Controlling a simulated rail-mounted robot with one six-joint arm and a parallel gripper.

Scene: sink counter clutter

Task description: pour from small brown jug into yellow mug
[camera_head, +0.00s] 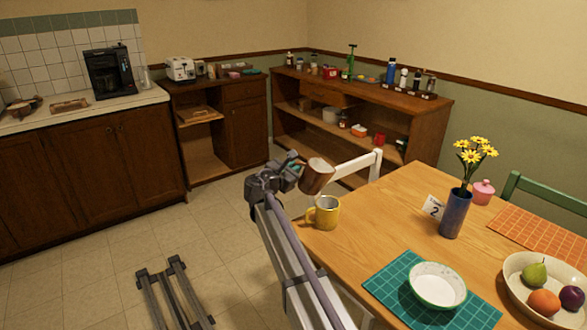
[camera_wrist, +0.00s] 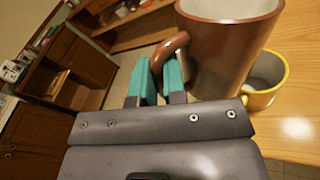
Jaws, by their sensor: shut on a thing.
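The small brown jug (camera_head: 316,178) is held in the air at the table's left corner, just above the yellow mug, and looks tilted in the head view. My gripper (camera_head: 293,168) is shut on the jug's handle, with its teal fingers (camera_wrist: 161,82) either side of it in the wrist view. The jug (camera_wrist: 222,58) shows a pale inside at its rim; its contents are not visible. The yellow mug (camera_head: 326,213) stands upright on the table, its handle to the left. In the wrist view the mug (camera_wrist: 262,98) is partly hidden behind the jug.
The wooden table (camera_head: 385,225) holds a blue vase (camera_head: 455,214) of yellow flowers, a number card (camera_head: 433,208), a pink pot (camera_head: 482,192), a white bowl (camera_head: 438,286) on a green mat, and a fruit bowl (camera_head: 515,285). A white chair (camera_head: 357,167) stands behind the jug.

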